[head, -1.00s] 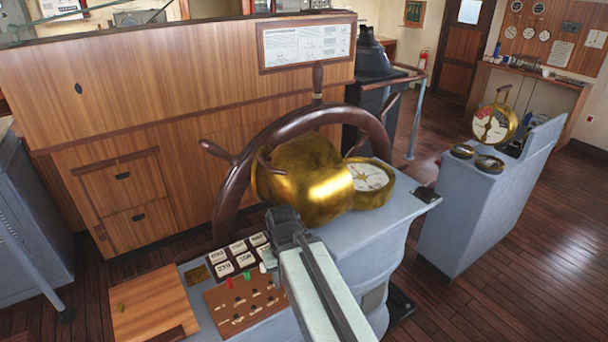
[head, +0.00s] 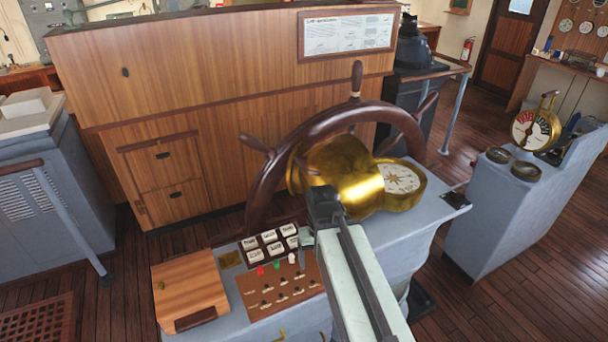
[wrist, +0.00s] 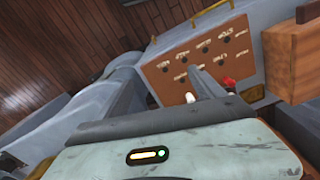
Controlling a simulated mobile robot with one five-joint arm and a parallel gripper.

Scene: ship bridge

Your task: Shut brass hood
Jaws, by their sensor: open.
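In the wrist view, the grey fingers (wrist: 207,84) show before the switch panel, and the hood is not seen.
The wooden wheel (head: 262,190) arches around the hood. A brown switch panel (head: 282,294) and a wooden box (head: 190,286) are on the console at lower left. A second grey console (head: 505,215) with a brass telegraph (head: 533,128) stands right. Floor between the consoles is clear.

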